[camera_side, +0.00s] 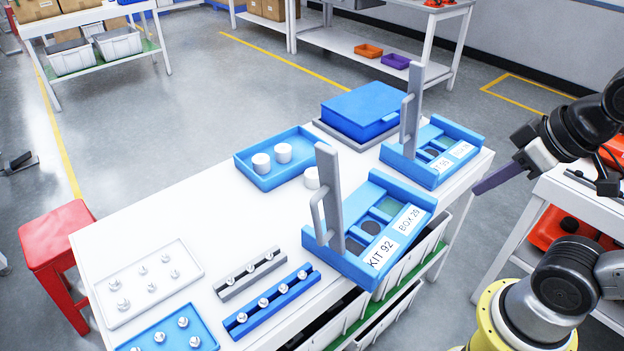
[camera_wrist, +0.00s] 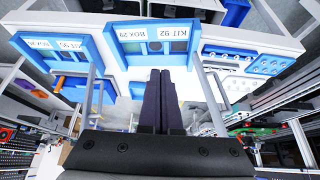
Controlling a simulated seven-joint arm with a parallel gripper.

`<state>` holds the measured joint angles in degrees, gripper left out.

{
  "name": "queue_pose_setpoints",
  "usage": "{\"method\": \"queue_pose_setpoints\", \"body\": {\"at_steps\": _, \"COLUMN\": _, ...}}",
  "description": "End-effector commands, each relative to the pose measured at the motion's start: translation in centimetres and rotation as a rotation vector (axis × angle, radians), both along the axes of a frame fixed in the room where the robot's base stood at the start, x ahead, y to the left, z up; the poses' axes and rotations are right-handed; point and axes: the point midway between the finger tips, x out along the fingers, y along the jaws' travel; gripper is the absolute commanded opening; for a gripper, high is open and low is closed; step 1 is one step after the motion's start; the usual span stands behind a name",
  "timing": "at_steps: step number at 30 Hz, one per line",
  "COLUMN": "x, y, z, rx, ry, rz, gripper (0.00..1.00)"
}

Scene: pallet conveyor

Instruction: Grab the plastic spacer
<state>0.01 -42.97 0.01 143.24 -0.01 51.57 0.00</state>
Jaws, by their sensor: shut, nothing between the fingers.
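Two white cylinders, which look like plastic spacers, stand in an open blue tray (camera_side: 247,172) in the side view: the left cylinder (camera_side: 261,163) and the right cylinder (camera_side: 283,152). A third white cylinder (camera_side: 312,177) stands on the white table beside the tray, partly hidden by a grey upright handle. My gripper (camera_side: 478,190) is at the right, beyond the table's right edge and well away from the cylinders. Its dark purple fingers are shut and empty, and they lie side by side in the wrist view (camera_wrist: 160,72). I cannot make out the cylinders in the wrist view.
A blue KIT 92 box (camera_side: 350,262) and a similar blue box (camera_side: 425,175), both with tall grey handles, stand between my gripper and the tray. A closed blue case (camera_side: 362,108) is behind. Trays and racks of small metal parts fill the near left.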

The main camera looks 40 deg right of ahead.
Motion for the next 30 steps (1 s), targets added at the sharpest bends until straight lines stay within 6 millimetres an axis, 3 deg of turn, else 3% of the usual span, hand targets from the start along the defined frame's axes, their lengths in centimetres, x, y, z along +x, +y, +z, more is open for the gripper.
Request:
{"method": "queue_pose_setpoints", "body": {"at_steps": 12, "x": 0.00, "y": 0.00, "z": 0.00, "rx": 0.000, "ry": 0.000, "rz": 0.000, "gripper": 0.00}}
{"method": "queue_pose_setpoints", "body": {"at_steps": 27, "x": 0.00, "y": 0.00, "z": 0.00, "rx": 0.000, "ry": 0.000, "rz": 0.000, "gripper": 0.90}}
{"method": "queue_pose_setpoints", "body": {"at_steps": 29, "x": 0.00, "y": 0.00, "z": 0.00, "rx": 0.000, "ry": 0.000, "rz": 0.000, "gripper": 0.99}}
{"method": "queue_pose_setpoints", "body": {"at_steps": 30, "x": 0.00, "y": 0.00, "z": 0.00, "rx": 0.000, "ry": 0.000, "rz": 0.000, "gripper": 0.99}}
